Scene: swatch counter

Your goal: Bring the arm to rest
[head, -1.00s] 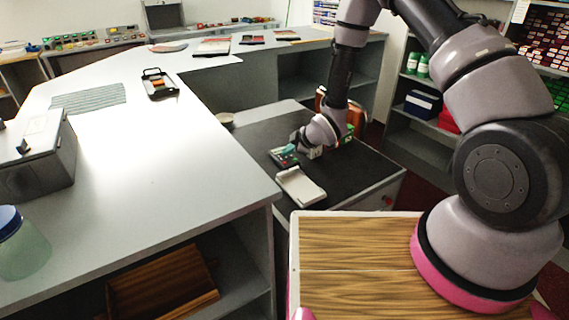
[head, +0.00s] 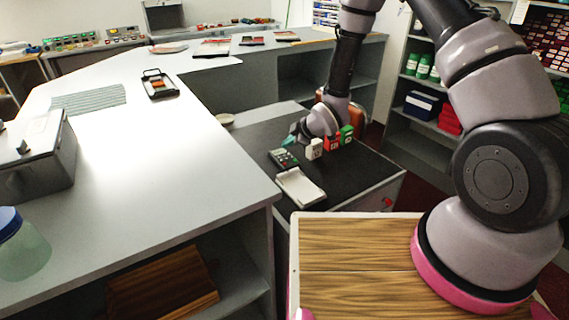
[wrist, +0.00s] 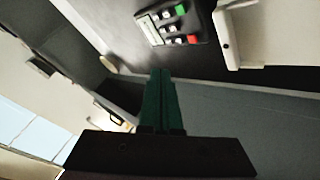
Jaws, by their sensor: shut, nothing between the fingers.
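My gripper (head: 292,137) is over the left part of the dark-topped low cabinet in the head view, at the end of my bent arm. In the wrist view its two green fingers (wrist: 161,100) lie together with nothing between them. The fingers are clear of the card terminal (head: 284,158), which lies on the cabinet just in front of the gripper. The terminal also shows at the top of the wrist view (wrist: 172,24).
A white tray (head: 300,188) lies beside the terminal. Red, green and white blocks (head: 333,142) stand right of my gripper. The long grey counter (head: 150,180) stands to the left, with a shelf (head: 430,132) at the right. The dark cabinet top (head: 355,168) has free room at the right.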

